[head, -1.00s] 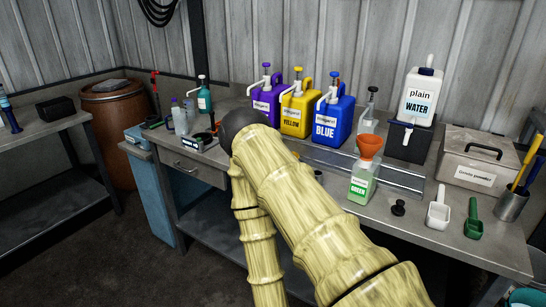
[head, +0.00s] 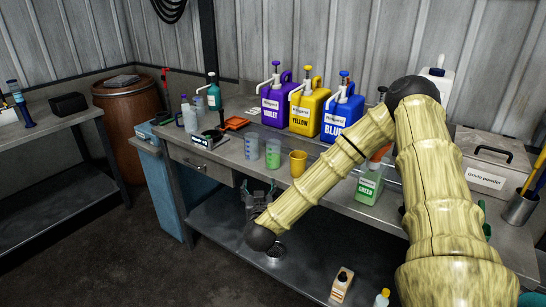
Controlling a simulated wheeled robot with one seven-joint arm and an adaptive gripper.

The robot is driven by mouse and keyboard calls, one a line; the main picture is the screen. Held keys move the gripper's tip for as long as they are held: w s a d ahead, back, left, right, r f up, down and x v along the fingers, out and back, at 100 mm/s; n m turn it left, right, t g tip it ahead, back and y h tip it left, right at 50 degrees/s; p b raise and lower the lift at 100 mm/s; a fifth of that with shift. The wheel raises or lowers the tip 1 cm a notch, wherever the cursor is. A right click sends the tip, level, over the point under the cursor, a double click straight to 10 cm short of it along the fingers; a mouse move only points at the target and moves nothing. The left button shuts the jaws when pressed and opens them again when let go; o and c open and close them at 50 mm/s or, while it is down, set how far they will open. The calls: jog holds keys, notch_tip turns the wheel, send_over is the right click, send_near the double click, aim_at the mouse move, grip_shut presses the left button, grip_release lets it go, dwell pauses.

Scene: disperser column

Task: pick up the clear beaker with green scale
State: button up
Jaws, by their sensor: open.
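Two clear beakers stand upright side by side near the front edge of the bench in the head view. The right one (head: 272,153) shows greenish marks and seems to be the beaker with green scale. The left one (head: 251,148) looks bluish, and its scale is too small to read. My gripper (head: 258,186) is open and empty. It appears just below the bench's front edge in the picture, under the beakers and apart from them.
A yellow cup (head: 298,163) stands close right of the beakers. A scale (head: 207,139) and an orange tray (head: 236,123) lie to the left. Violet (head: 273,108), yellow (head: 308,114) and blue (head: 342,118) jugs stand behind. A green bottle (head: 369,188) is at right.

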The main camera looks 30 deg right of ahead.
aim_at(273, 159)
jog(key=w+d+r+h, duration=0.1)
jog(key=d, duration=0.1)
jog(key=w+d+r+m, duration=0.1)
jog(key=d+r, duration=0.1)
jog(key=d, duration=0.1)
jog(key=w+d+r+h+p, duration=0.1)
jog(key=w+d, duration=0.1)
jog(key=shift+w+d+r+m+g+h, duration=0.1)
jog(key=shift+d+r+m+g+h, duration=0.2)
jog(key=shift+p+x, duration=0.85)
jog(key=shift+x, duration=2.05)
jog(key=c, duration=1.1)
